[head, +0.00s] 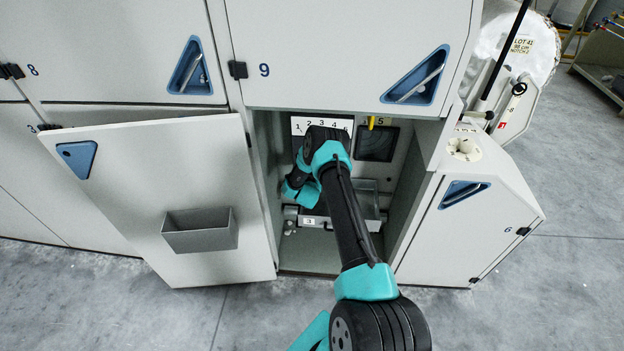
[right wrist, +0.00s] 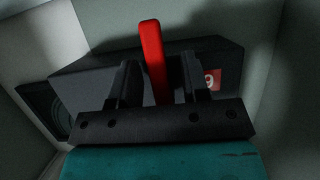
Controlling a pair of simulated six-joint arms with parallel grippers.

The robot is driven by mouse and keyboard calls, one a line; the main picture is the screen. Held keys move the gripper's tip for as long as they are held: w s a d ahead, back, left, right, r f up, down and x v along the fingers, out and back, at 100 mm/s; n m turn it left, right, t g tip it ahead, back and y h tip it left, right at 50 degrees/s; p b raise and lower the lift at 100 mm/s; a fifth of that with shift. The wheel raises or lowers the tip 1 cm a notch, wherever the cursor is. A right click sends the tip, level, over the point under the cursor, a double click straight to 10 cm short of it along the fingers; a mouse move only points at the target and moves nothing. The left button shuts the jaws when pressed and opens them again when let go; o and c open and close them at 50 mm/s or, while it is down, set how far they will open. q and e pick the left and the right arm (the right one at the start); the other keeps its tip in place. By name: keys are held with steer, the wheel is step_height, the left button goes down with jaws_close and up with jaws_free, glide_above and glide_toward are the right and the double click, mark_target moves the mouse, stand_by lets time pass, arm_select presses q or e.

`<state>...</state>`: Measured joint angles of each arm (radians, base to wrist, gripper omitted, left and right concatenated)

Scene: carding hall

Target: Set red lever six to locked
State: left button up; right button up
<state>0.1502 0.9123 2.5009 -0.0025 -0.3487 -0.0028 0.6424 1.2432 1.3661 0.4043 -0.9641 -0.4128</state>
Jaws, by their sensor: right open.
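In the right wrist view a red lever (right wrist: 152,60) stands up, tilted slightly, in front of a dark grey box (right wrist: 90,78). A red label (right wrist: 211,79) on the box carries a white digit that reads like a 9 or a turned 6. My right gripper (right wrist: 157,80) is open, with one finger on each side of the lever; I cannot tell whether either touches it. In the head view my right arm reaches into the open cabinet bay (head: 310,262); its fingertips and the red lever are hidden there. My left gripper is out of view.
An open door (head: 160,180) with a grey bin (head: 200,230) hangs left of the bay. Inside are a yellow lever (head: 371,122), a dark screen (head: 377,144) and a drawer (head: 368,212). An angled panel (head: 470,225) bounds the right. Pale walls crowd the gripper.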

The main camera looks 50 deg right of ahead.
jaws_close()
stand_by(0.3)
steer(key=shift+d+r, duration=0.1)
stand_by(0.4)
